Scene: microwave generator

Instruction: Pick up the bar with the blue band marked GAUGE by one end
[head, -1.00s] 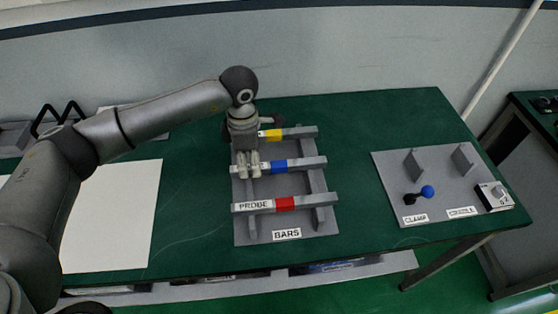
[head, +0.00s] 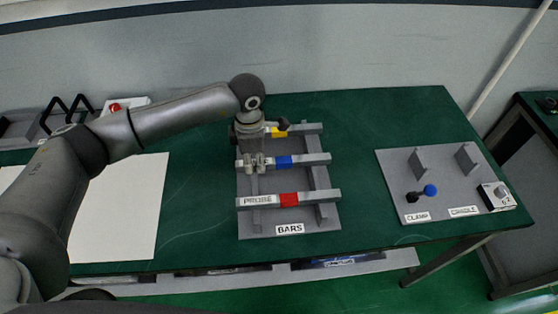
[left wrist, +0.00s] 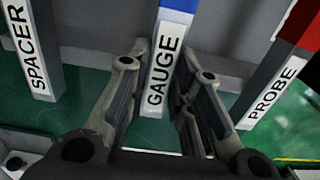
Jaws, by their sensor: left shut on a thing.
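The gauge bar is grey with a blue band (head: 283,162) and lies across the rack as the middle of three bars. Its white GAUGE label (left wrist: 163,60) shows clearly in the left wrist view. My left gripper (head: 257,162) is at the bar's left end, fingers pointing down, one on each side of the bar. It is shut on the bar near the label, and in the wrist view the fingers (left wrist: 155,95) flank it. I cannot tell any lift off the rack. My right gripper is in neither view.
The PROBE bar with a red band (head: 289,200) lies in front; the yellow-banded SPACER bar (head: 279,132) lies behind. The grey BARS rack (head: 329,222) holds them. A clamp plate (head: 447,172) stands right, a white sheet (head: 125,205) lies left. Green table is clear between rack and plate.

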